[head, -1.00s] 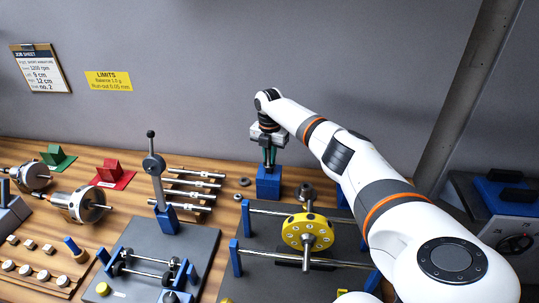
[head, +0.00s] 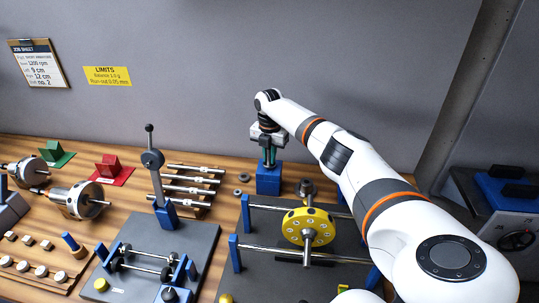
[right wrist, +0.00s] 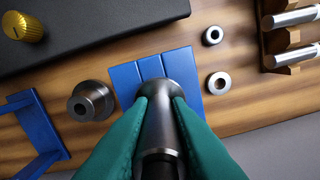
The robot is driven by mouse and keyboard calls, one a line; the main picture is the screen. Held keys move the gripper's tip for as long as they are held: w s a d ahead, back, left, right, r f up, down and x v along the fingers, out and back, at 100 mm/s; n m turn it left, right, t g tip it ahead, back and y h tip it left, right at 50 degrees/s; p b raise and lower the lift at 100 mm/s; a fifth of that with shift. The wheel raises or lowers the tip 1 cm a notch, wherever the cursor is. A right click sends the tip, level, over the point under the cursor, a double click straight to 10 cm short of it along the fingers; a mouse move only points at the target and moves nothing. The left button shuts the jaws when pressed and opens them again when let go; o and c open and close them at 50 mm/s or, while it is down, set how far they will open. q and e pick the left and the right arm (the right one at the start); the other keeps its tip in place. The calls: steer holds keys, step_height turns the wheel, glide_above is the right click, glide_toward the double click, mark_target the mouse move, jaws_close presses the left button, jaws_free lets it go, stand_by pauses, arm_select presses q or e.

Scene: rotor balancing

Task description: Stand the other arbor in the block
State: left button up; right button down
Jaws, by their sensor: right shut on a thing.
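My right gripper (head: 268,157) has green fingers and is shut on a steel arbor (right wrist: 160,112). It holds the arbor roughly upright over the blue block (head: 268,181) at the back of the bench. In the right wrist view the arbor's far end overlaps the block (right wrist: 187,72); I cannot tell how deep it sits in it. The block's top is mostly hidden by the fingers in the head view. More arbors (head: 195,179) lie in a wooden rack left of the block. My left gripper is not in view.
A flanged steel collar (head: 305,187) stands right of the block, and two small rings (right wrist: 219,83) lie to its left. In front, a yellow rotor (head: 309,229) rests on rails over a dark plate. A grey stand with a lever (head: 153,160) rises left of the rack.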

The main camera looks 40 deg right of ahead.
steer(key=shift+f, duration=0.25)
steer(key=c, duration=1.3)
jaws_free()
step_height(320, 180, up, 11)
steer(key=b, duration=0.3)
steer(key=shift+r, duration=0.55)
